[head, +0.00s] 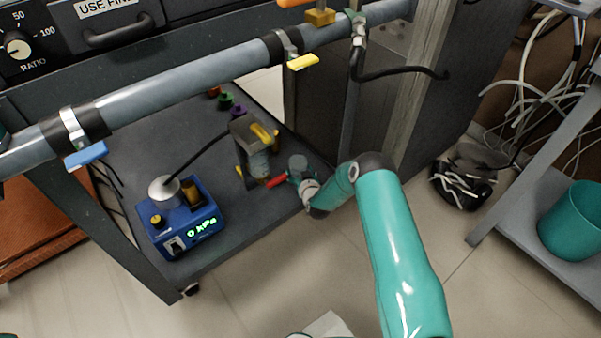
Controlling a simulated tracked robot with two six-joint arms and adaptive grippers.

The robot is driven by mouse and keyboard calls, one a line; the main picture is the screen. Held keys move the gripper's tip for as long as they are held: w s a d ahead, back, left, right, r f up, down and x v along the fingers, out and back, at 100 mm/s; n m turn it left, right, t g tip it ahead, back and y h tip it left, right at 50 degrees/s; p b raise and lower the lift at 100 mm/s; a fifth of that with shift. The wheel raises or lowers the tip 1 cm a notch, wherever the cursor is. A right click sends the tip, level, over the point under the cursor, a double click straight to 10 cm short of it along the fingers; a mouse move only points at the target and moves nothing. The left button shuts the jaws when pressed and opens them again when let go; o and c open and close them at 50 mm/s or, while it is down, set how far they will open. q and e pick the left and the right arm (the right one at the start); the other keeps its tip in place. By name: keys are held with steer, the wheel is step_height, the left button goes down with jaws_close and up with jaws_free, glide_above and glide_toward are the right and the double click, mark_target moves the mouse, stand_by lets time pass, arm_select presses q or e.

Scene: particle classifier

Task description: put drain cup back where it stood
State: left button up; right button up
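My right arm reaches from the lower right onto the dark lower shelf. Its gripper (283,179) is beside a grey upright unit (242,132) with yellow parts. A pale, cup-like cylinder (258,163) sits at the lower front of this unit; it may be the drain cup, but I cannot tell for sure. A red piece (276,181) shows by the gripper's end. The fingers are small and partly hidden, so I cannot tell whether they are open or shut, or touch the cylinder. My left gripper is not in view.
A blue box (180,222) with a green display stands on the shelf's front left, a dark tube running to the grey unit. A grey pipe (190,83) with valves crosses above. A wooden-edged post (418,85) stands behind my arm. A teal bucket (572,225) is far right.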

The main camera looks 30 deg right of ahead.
steer(key=o, duration=0.4)
steer(key=shift+c, duration=0.2)
steer(key=shift+r, duration=0.1)
steer(key=p+v, duration=0.5)
steer(key=v, duration=0.6)
steer(key=s+a+f+n+g+y, duration=0.1)
steer(key=s+a+g+y, duration=0.2)
steer(key=s+a, duration=0.45)
steer(key=s+a+f+g+y, duration=0.1)
steer(key=s+a+g+y, duration=0.25)
steer(key=a, duration=0.65)
steer(key=s+a+r+g+y, duration=0.1)
steer(key=s+a, duration=0.3)
steer(key=s, duration=0.4)
steer(key=s+a+r+g, duration=0.1)
steer(key=s+a+g, duration=0.2)
steer(key=s, duration=0.5)
steer(key=shift+a+r+n+g+y, duration=0.2)
steer(key=shift+a+n+g+y, duration=0.15)
steer(key=shift+g, duration=0.5)
